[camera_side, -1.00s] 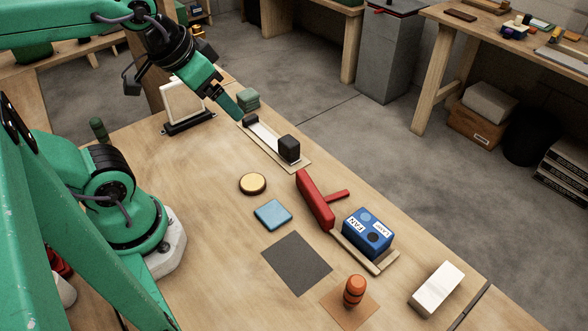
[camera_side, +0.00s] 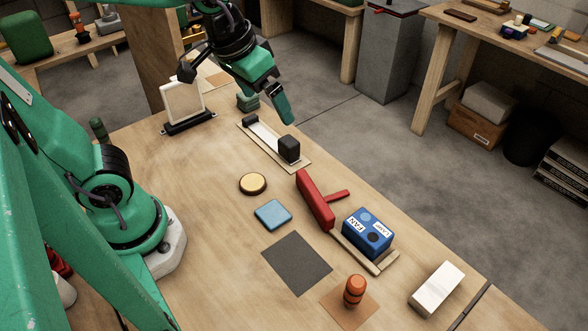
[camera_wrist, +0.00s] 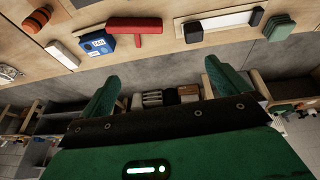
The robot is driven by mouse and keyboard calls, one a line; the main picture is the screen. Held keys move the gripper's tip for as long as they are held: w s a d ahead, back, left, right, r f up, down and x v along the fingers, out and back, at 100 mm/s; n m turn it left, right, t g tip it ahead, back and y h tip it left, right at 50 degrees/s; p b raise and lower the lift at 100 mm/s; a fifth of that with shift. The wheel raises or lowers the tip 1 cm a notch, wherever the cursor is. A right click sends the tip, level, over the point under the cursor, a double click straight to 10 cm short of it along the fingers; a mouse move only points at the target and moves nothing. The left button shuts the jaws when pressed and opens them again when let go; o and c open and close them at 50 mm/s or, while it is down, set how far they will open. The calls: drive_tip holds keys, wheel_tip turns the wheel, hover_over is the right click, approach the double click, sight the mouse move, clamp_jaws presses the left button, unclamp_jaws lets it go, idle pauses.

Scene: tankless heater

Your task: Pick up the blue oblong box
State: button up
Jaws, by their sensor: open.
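The blue oblong box (camera_side: 367,233) sits on a thin wooden base on the workbench, right of centre in the side view. White labels on it read FAN and what looks like LAMP. It also shows at the upper left of the wrist view (camera_wrist: 97,44). My gripper (camera_side: 283,108) is above the far edge of the bench, up and to the left of the box in the side view and well apart from it. In the wrist view its two fingers (camera_wrist: 161,85) are spread with nothing between them.
A red T-shaped piece (camera_side: 315,200) stands just left of the box. A white block (camera_side: 437,289) and an orange cylinder (camera_side: 354,290) are nearer the front. A black block (camera_side: 289,148) on a pale strip lies below my gripper. A blue tile (camera_side: 273,214) lies flat.

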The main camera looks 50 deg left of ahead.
drive_tip(key=w+d+f+g, duration=0.1)
drive_tip(key=w+d+f, duration=0.2)
drive_tip(key=d, duration=0.2)
drive_tip(key=w+d+f+g, duration=0.1)
drive_tip(key=w+d+f, duration=0.25)
drive_tip(key=d, duration=0.25)
drive_tip(key=g, duration=0.2)
hover_over(369, 227)
drive_tip(key=shift+y, duration=0.3)
wheel_tip(369, 227, down, 9)
drive_tip(key=shift+s+d+r, duration=0.1)
drive_tip(key=shift+d, duration=0.05)
drive_tip(key=shift+f, duration=3.95)
drive_tip(key=c, duration=1.1)
drive_tip(key=shift+r, duration=0.15)
drive_tip(key=shift+r, duration=4.95)
